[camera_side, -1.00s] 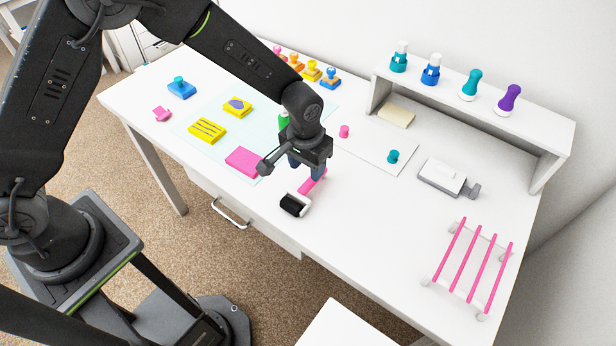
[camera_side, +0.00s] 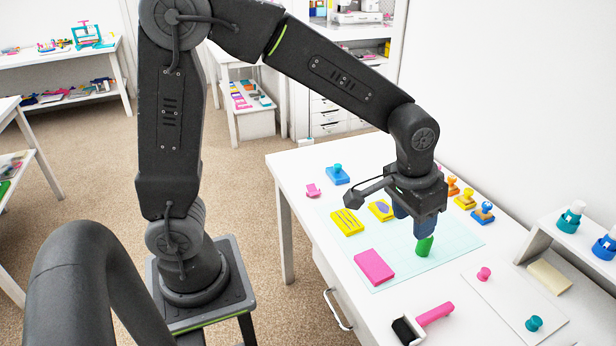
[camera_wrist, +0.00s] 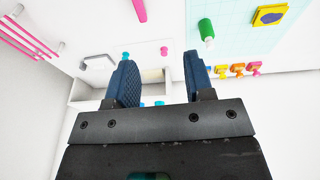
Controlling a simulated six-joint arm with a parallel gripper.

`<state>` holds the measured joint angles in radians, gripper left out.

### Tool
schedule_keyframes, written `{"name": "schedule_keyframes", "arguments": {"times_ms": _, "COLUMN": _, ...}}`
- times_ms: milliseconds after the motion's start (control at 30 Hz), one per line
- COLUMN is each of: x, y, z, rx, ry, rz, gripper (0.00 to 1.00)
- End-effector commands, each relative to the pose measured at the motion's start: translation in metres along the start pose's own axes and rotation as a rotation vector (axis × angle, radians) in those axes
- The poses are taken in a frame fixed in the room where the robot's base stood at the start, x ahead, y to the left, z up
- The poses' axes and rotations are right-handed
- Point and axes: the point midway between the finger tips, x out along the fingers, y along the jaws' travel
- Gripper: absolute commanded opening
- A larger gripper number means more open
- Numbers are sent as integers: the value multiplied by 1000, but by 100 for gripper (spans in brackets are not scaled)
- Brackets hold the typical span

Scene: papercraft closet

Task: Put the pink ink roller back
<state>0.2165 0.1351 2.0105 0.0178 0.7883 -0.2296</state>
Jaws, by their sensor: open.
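The pink ink roller, with a pink handle (camera_side: 436,314) and a black roller head (camera_side: 404,331), lies on the white table near its front edge in the side view. A pink bar that looks like its handle (camera_wrist: 139,8) is cut off by the top edge of the wrist view. My gripper (camera_side: 411,226) is open and empty, with its blue fingers pointing down behind the roller, apart from it, close to the green bottle (camera_side: 424,247). The open fingers also show in the wrist view (camera_wrist: 161,85).
A white shelf (camera_side: 570,240) with teal and blue stamps is at right. A rack with pink rods (camera_wrist: 28,36) shows in the wrist view.

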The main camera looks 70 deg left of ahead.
Motion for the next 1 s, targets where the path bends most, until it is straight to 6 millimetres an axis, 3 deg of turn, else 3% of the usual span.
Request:
{"name": "schedule_keyframes", "arguments": {"times_ms": 33, "x": -23, "y": -12, "z": 10, "rx": -4, "ry": 34, "rz": 3, "gripper": 48}}
{"name": "schedule_keyframes", "arguments": {"times_ms": 200, "x": -73, "y": -41, "z": 52, "rx": -3, "ry": 121, "rz": 2, "gripper": 48}}
{"name": "schedule_keyframes", "arguments": {"times_ms": 400, "x": -105, "y": -66, "z": 107, "rx": 1, "ry": 219, "rz": -12, "gripper": 48}}
{"name": "schedule_keyframes", "arguments": {"times_ms": 633, "x": -113, "y": -77, "z": 143, "rx": 7, "ry": 278, "rz": -28, "gripper": 48}}
{"name": "schedule_keyframes", "arguments": {"times_ms": 1000, "x": -113, "y": -78, "z": 148, "rx": 10, "ry": 285, "rz": -31, "gripper": 48}}
